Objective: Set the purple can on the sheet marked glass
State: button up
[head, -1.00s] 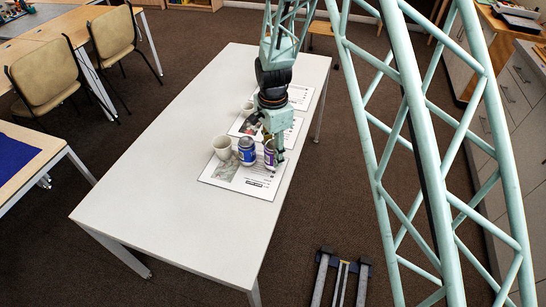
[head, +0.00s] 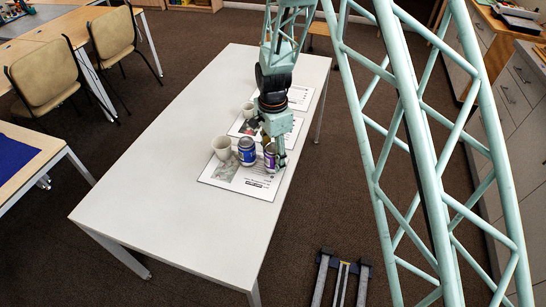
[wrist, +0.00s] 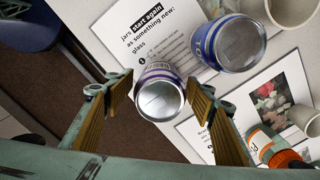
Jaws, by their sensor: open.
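The purple can (head: 270,158) stands upright on the nearest sheet (head: 232,184), close to its far right part. In the wrist view this sheet (wrist: 165,18) carries the word glass. My gripper (head: 274,148) is over the can from above. In the wrist view the silver-lidded purple can (wrist: 160,97) sits between the spread fingers of my gripper (wrist: 158,104), with a gap visible on both sides. The lower part of the can is partly hidden by its lid in that view.
A blue can (head: 247,152) stands just left of the purple can, and a pale mug (head: 222,147) left of that. Further sheets lie behind, with another cup (head: 248,109) and an orange-and-green item (wrist: 272,148). The white table's (head: 180,210) near half is clear.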

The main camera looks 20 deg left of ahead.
jog(key=shift+r, duration=0.15)
jog(key=shift+r+p, duration=1.2)
jog(key=shift+r, duration=4.8)
